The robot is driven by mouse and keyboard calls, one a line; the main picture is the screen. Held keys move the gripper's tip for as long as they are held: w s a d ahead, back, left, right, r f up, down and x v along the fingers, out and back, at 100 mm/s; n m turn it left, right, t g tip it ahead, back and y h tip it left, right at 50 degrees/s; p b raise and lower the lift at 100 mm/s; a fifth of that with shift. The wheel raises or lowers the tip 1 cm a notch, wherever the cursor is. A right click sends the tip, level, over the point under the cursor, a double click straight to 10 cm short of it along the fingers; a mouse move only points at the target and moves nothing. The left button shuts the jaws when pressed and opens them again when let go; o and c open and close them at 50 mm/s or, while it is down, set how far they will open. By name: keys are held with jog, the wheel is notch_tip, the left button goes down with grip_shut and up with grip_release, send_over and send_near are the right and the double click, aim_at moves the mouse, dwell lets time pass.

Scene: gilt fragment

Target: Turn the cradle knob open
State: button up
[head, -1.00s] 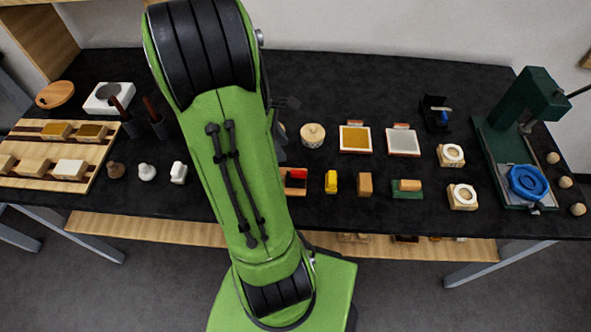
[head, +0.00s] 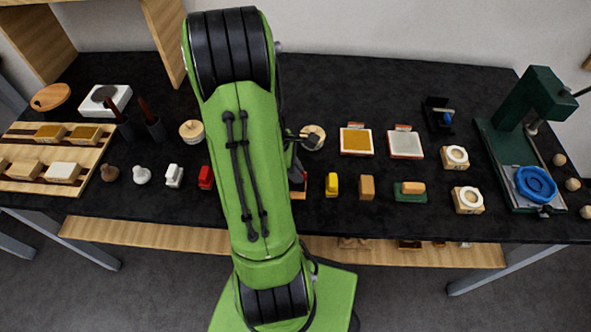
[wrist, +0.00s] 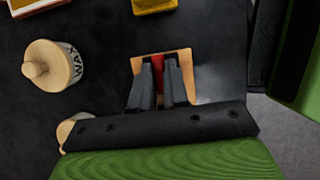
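In the wrist view my gripper (wrist: 158,72) points at a small wood-coloured piece (wrist: 141,64) with a narrow red part (wrist: 157,63) showing between the two dark fingers. I cannot tell whether the fingers touch the red part or only straddle it. In the head view my arm hides most of the gripper and this piece. No part is clearly recognisable as the cradle knob. A blue round piece (head: 536,184) sits in the dark green press (head: 541,95) at the right. A small black stand (head: 436,113) with a blue part stands at the back right.
A round wooden-lidded jar (wrist: 55,68) lies left of my gripper in the wrist view. On the black table, a yellow block (head: 331,184), a tan block (head: 367,187) and a red block (head: 205,177) stand near my arm.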

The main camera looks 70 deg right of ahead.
grip_shut()
jog(key=shift+m, duration=0.4)
jog(key=m+y+p, duration=0.1)
jog(key=m+p, duration=0.1)
jog(key=m, duration=0.1)
jog(key=shift+d+r+m+y, duration=0.1)
jog(key=shift+d+m+y, duration=0.05)
jog(key=shift+m+y, duration=0.25)
jog(key=m, duration=0.2)
jog(key=m+y, duration=0.1)
jog(key=m, duration=0.1)
jog(key=shift+d+y+p, duration=0.15)
jog(key=shift+y+p, duration=0.15)
jog(key=m, duration=0.2)
jog(key=m+t+y, duration=0.1)
jog(key=m, duration=0.2)
jog(key=shift+s+t, duration=0.15)
jog(key=shift+t, duration=0.15)
jog(key=shift+d+m+t+y+b, duration=0.15)
jog(key=shift+m+t, duration=0.25)
jog(key=shift+m, duration=0.7)
jog(key=shift+a+m+t+y+b, duration=0.15)
jog(key=shift+m+t+y, duration=0.2)
jog(key=shift+m, duration=0.75)
jog(key=shift+s+d, duration=0.1)
